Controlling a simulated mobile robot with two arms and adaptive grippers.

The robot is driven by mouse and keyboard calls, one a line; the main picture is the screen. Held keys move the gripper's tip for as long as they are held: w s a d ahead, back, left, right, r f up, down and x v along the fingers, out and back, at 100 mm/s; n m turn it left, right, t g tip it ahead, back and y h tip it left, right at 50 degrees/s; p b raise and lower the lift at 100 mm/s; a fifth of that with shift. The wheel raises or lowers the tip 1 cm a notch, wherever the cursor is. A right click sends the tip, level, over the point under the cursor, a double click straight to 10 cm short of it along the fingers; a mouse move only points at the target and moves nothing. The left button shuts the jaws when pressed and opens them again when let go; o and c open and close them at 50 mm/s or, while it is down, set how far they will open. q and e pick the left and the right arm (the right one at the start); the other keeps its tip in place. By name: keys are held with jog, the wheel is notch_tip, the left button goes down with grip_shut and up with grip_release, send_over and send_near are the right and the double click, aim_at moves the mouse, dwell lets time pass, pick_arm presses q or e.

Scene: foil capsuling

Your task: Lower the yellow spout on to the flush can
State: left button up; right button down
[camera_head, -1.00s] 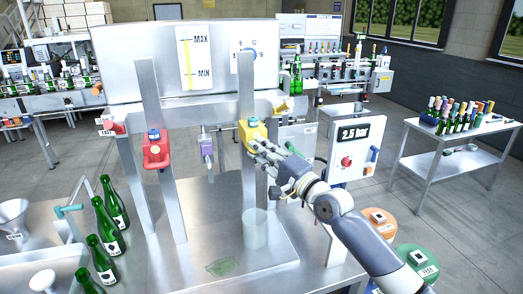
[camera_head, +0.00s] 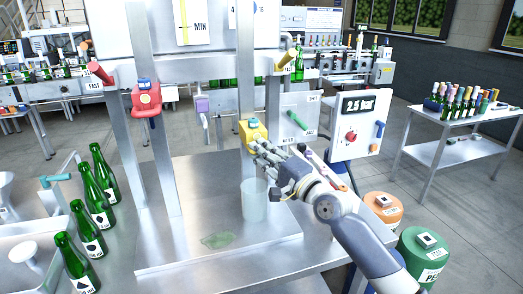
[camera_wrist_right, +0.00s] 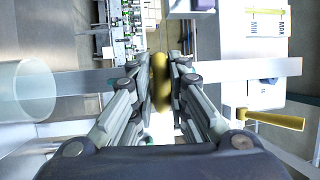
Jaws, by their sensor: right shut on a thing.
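The yellow spout (camera_head: 254,130) sits on the right steel post of the stand. My right gripper (camera_head: 262,149) is shut on it from the right; the wrist view shows the yellow piece (camera_wrist_right: 160,80) between the fingers. The flush can (camera_head: 255,203), a translucent pale cylinder, stands upright on the steel base plate below the spout. A gap shows between the spout and the can's rim. The can also shows at the left of the wrist view (camera_wrist_right: 24,92). My left gripper is out of view.
A red spout (camera_head: 146,101) sits higher on the left post. Several green bottles (camera_head: 91,203) stand at the left. A flat green patch (camera_head: 218,240) lies on the base plate (camera_head: 180,250) in front of the can. A pressure panel (camera_head: 357,130) reading 2.5 bar stands to the right.

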notch_tip(320, 180, down, 8)
jog(key=b, duration=0.5)
jog(key=c, duration=1.6)
grip_release()
jog(key=shift+r, duration=0.1)
jog(key=v, duration=1.2)
jog(key=shift+r, duration=0.1)
